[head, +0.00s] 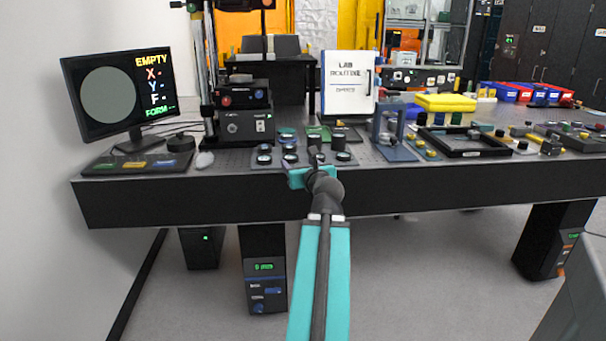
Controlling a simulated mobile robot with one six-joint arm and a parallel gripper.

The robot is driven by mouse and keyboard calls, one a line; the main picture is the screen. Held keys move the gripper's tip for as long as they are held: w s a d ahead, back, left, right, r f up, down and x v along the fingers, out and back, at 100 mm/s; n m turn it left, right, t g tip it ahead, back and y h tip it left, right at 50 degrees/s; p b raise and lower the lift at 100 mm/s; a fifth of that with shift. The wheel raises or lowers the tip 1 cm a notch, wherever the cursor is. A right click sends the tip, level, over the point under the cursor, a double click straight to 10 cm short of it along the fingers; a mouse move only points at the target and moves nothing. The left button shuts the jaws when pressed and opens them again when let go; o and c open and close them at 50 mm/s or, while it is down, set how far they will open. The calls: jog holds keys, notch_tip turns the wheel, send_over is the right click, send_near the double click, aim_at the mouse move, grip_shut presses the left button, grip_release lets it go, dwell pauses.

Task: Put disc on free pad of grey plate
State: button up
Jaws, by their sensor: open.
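The grey plate (255,164) lies near the front edge of the bench, left of centre. Several small dark round pieces stand on it, some with pale or teal tops, such as one at its left (264,152) and one at its right (342,152). I cannot tell which is the disc, or which pad is free. My gripper (313,158) is open at the plate's front, at the end of my teal arm. Its wrist and jaws hide part of the plate's front middle. I see nothing clearly held between the jaws.
A blue-grey stand (388,125) and a black frame (465,142) are at the right. A white sign (347,85) stands behind.

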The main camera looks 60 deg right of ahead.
jog(key=shift+b+v, duration=1.2)
jog(key=shift+b, duration=2)
jog(key=shift+s+a+b, duration=0.2)
jog(key=shift+s+b, duration=0.1)
jog(key=shift+b, duration=0.35)
jog(key=shift+s+a+r, duration=0.1)
jog(key=shift+s, duration=0.1)
